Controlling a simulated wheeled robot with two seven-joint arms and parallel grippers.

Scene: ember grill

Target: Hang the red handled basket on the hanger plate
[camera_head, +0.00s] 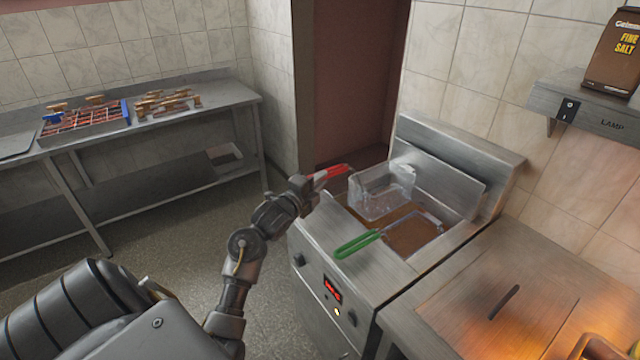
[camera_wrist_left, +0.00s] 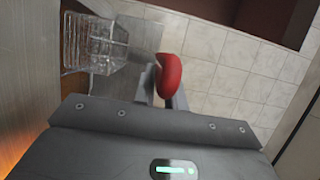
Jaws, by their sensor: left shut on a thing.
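The red handled basket (camera_head: 380,193) is a wire mesh basket held over the left part of the fryer, its red handle (camera_head: 328,173) pointing left. My left gripper (camera_head: 314,182) is shut on the red handle. In the left wrist view the handle (camera_wrist_left: 169,75) sits between the fingers and the mesh basket (camera_wrist_left: 92,42) shows at upper left. The hanger plate (camera_head: 440,182) is the upright metal plate at the back of the fryer, behind the basket. I cannot tell whether the basket touches it. My right gripper is not in view.
The fryer (camera_head: 385,262) has brown oil (camera_head: 408,236) and a second basket with a green handle (camera_head: 357,244) in it. A steel counter (camera_head: 490,285) adjoins on the right. A shelf (camera_head: 590,105) with a salt bag (camera_head: 612,55) hangs above. A steel table (camera_head: 215,97) stands at the left.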

